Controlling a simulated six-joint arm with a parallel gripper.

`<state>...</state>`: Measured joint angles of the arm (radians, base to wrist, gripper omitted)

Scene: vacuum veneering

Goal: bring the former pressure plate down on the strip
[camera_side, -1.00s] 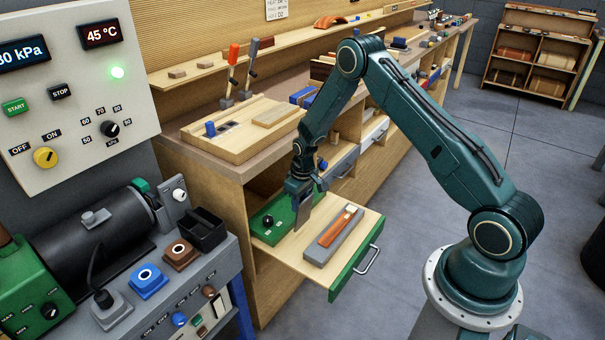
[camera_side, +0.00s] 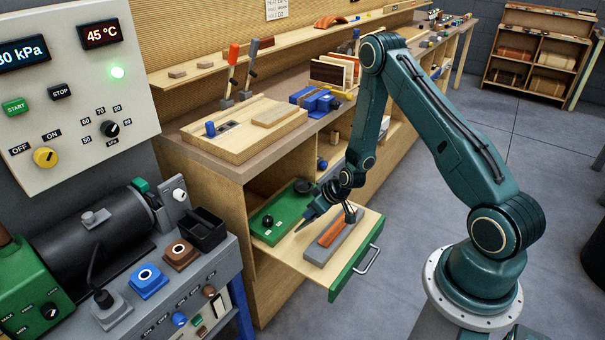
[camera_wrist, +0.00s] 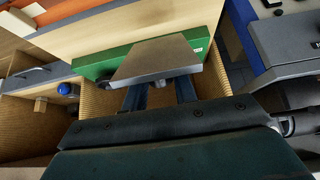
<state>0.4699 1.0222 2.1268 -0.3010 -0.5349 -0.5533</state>
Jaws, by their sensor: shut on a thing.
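My gripper (camera_side: 326,197) is shut on the grey pressure plate (camera_side: 311,212), above the pull-out board between the green panel and the former. In the wrist view, the plate (camera_wrist: 157,60) is a flat grey slab sticking out past my gripper's fingers (camera_wrist: 160,92). In the side view it is tilted and seen nearly edge-on. The orange strip (camera_side: 331,234) lies along the grey former (camera_side: 318,252), to the right of the plate. The strip also shows at the upper left of the wrist view (camera_wrist: 66,9). The plate is apart from the strip.
The pull-out wooden board (camera_side: 290,251) has a green front (camera_side: 343,280) with a metal handle. A green panel (camera_side: 265,232) with a black knob lies at its back left. The bench edge (camera_side: 225,167) stands above it. A machine (camera_side: 100,245) is at left.

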